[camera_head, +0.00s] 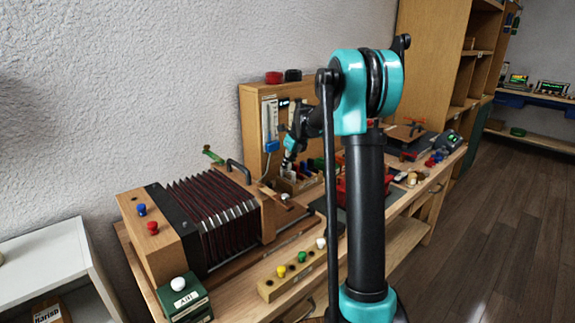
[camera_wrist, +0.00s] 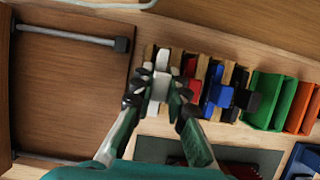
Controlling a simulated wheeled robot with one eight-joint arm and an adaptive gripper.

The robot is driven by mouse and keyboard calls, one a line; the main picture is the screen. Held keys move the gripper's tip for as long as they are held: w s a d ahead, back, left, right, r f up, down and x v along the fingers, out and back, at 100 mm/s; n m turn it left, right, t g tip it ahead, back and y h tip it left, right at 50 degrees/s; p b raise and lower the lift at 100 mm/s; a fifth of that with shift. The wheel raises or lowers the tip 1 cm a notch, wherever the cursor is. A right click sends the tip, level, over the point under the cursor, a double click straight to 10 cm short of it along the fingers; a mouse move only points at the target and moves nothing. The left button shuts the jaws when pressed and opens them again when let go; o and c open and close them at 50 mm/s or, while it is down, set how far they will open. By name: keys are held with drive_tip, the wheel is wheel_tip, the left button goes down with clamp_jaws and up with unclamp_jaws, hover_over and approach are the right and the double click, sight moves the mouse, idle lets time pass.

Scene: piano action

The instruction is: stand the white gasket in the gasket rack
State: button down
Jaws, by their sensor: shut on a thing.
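The white gasket (camera_wrist: 161,62) is pinched between the fingertips of my gripper (camera_wrist: 158,92) in the wrist view. It is held at the left end of the wooden gasket rack (camera_wrist: 203,66); whether its lower edge sits in a slot or above it, I cannot tell. A red gasket (camera_wrist: 215,92), a blue gasket (camera_wrist: 221,94) and a black gasket (camera_wrist: 245,98) stand in the rack to the right. In the head view my gripper (camera_head: 288,163) is small, just over the rack area, and the white gasket cannot be made out there.
A brown wooden panel with a metal bar (camera_wrist: 70,85) lies left of the rack. Green (camera_wrist: 268,98) and orange (camera_wrist: 300,108) bins stand to its right. In the head view an accordion-like bellows (camera_head: 212,215) and a peg strip (camera_head: 290,270) take up the bench front.

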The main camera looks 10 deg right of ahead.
drive_tip(key=shift+f, duration=1.05)
idle(0.5)
drive_tip(key=c, duration=1.2)
unclamp_jaws()
drive_tip(key=shift+r, duration=0.1)
drive_tip(key=shift+r, duration=3.7)
